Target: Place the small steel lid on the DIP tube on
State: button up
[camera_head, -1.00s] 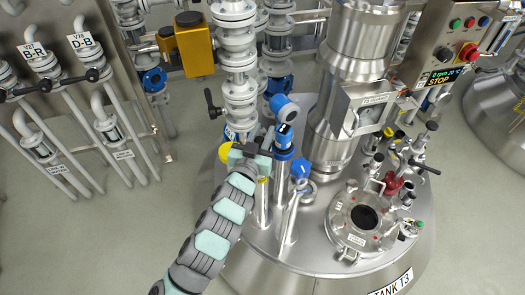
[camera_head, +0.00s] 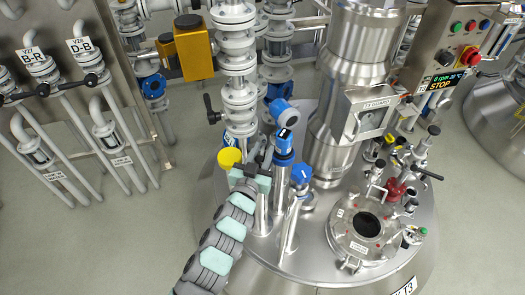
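My gripper (camera_head: 256,172) is at the top of a slim upright steel tube (camera_head: 261,213) on the tank top. Its fingers are small and blend with the fittings behind, so I cannot tell whether they are open or shut. A yellow round cap-like piece (camera_head: 229,157) shows just left of the gripper; I cannot tell if it is held or attached to a fitting. The tube's upper end is largely hidden by the gripper. I cannot make out a small steel lid, and no readable label marks the DIP tube.
Blue-headed instruments (camera_head: 284,140) stand close right of my gripper, with a slanted steel pipe (camera_head: 290,228) below. A white flanged pipe stack (camera_head: 238,95) rises behind. A round manhole (camera_head: 366,226) with clamps and valves is at right. Open floor lies to the left.

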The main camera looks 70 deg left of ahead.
jog(key=o, duration=0.4)
jog(key=shift+c, duration=0.2)
jog(key=shift+s+d+r, duration=0.1)
jog(key=shift+s+r, duration=0.05)
jog(key=shift+r, duration=0.1)
jog(key=p+v, duration=0.4)
jog(key=v, duration=0.7)
jog(key=shift+s+d, duration=0.2)
jog(key=shift+d, duration=0.05)
